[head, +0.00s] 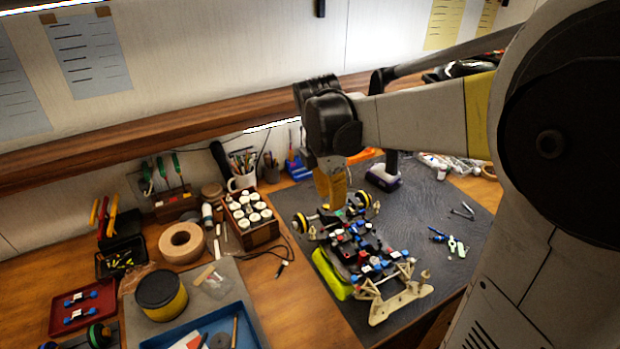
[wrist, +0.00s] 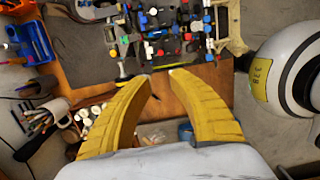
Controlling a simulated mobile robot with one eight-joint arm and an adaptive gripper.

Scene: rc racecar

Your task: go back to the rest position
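My gripper (head: 333,200) points down over the far-left end of the racecar chassis in the head view. In the wrist view its two yellow fingers (wrist: 160,76) stand apart, with nothing held between them. The racecar chassis (head: 352,246) lies on the black mat, with red, blue and white parts on top and a lime-green piece (head: 330,276) along its near side. It also shows at the top of the wrist view (wrist: 172,35), beyond the fingertips. I cannot tell in the head view whether the fingertips touch the car.
The black mat (head: 455,205) holds small loose parts and a purple-based tool (head: 383,178). To the left are a wooden rack of white-capped bottles (head: 250,232), a tape roll (head: 182,243), a yellow-black tin (head: 161,295), a blue tray (head: 245,322) and a red tray (head: 82,322). A wooden ledge (head: 150,130) runs behind.

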